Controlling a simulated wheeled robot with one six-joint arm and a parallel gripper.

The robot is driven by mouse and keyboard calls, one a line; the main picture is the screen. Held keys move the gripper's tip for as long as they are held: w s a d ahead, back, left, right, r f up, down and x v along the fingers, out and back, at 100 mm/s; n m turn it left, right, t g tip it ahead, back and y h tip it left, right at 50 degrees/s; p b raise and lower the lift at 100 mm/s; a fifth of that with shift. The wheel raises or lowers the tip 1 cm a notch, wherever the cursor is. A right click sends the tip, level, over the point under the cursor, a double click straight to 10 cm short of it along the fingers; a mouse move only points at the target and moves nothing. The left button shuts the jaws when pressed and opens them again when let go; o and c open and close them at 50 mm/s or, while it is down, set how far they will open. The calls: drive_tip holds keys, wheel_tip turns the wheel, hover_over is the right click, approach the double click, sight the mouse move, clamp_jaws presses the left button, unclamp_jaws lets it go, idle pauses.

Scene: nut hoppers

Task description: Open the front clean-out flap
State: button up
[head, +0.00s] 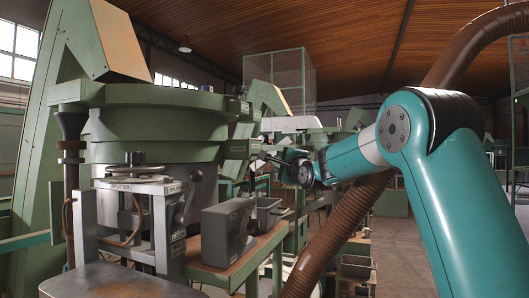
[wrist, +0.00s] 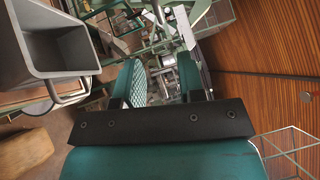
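A large round green hopper (head: 155,122) stands at the left of the head view, on a grey metal body. Small labelled blocks (head: 238,148) sit on its right side. I cannot make out for sure which part is the front clean-out flap. My gripper (head: 268,157) is just right of these blocks in the head view, small and partly dark; contact cannot be judged. In the wrist view my gripper (wrist: 161,76) shows two teal fingers apart, with only distant machinery between them. It is open and empty.
A grey box (head: 227,232) stands on a green-framed bench below the hopper. A "SPLITTER" frame (head: 140,187) with levers is in front. Brown ribbed ducts (head: 340,225) rise behind my arm. A grey open bin (wrist: 55,40) is at upper left in the wrist view.

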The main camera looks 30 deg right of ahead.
drive_tip(key=shift+w+d+r+p, duration=0.3)
drive_tip(key=shift+w+p, duration=0.85)
drive_tip(key=shift+w, duration=1)
drive_tip(key=shift+w+d+r+p, duration=0.3)
drive_tip(key=shift+w+p, duration=0.8)
drive_tip(key=shift+w, duration=1)
drive_tip(key=shift+w+d+r+p, duration=0.25)
drive_tip(key=shift+w+p, duration=0.9)
drive_tip(key=shift+w, duration=1)
drive_tip(key=shift+c, duration=0.5)
clamp_jaws()
